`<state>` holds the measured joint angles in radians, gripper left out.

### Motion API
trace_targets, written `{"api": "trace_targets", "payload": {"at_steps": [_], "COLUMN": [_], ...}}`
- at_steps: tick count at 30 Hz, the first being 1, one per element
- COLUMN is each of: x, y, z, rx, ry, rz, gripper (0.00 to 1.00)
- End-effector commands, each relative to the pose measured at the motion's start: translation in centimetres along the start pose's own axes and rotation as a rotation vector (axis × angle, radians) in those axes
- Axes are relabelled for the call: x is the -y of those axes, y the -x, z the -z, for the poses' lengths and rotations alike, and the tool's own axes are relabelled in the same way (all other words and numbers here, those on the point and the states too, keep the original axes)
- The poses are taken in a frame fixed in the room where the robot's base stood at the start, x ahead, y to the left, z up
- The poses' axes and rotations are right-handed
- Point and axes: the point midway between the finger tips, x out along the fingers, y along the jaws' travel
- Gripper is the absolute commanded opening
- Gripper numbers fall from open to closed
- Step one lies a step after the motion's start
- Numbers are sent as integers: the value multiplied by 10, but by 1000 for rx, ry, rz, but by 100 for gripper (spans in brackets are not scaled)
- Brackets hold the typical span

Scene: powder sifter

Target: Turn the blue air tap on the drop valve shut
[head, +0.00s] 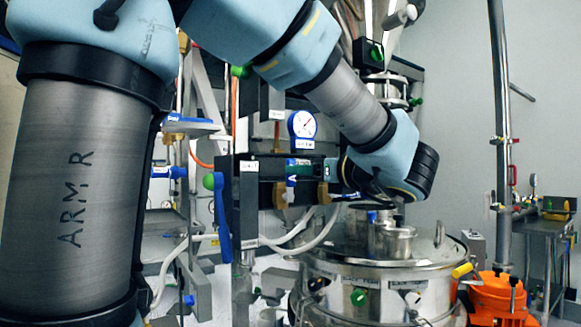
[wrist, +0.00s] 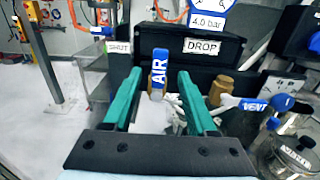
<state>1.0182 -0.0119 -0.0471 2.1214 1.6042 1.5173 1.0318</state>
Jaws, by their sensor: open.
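The blue tap handle marked AIR (wrist: 159,76) stands upright in the wrist view, in front of the black valve box (wrist: 205,72). A brass fitting shows at its lower end. The box has a DROP label (wrist: 201,46), and a SHUT label (wrist: 119,47) is left of the tap. My gripper (wrist: 159,72) is open, with one teal finger on each side of the handle. A gap shows on both sides, and I cannot tell whether the fingers touch it. In the head view the gripper (head: 308,168) is at the box front, partly hidden by my wrist.
A gauge (head: 302,124) sits above the box. White hoses (head: 302,240) hang below it, and a long blue lever (head: 222,218) is at its left. A steel lidded vessel (head: 385,280) stands below right.

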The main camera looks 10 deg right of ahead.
Motion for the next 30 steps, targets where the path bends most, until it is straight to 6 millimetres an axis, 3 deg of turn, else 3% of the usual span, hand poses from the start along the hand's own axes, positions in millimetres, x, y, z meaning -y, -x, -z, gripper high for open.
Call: {"api": "trace_targets", "payload": {"at_steps": [3, 9, 22, 30], "x": [0, 0, 0, 0], "y": [-23, -50, -59, -59], "z": [-2, -1, 1, 1], "rx": [-1, -1, -2, -2], "ry": [-3, -1, 1, 1], "rz": [-3, -2, 0, 0], "gripper": [57, 57, 57, 27]}}
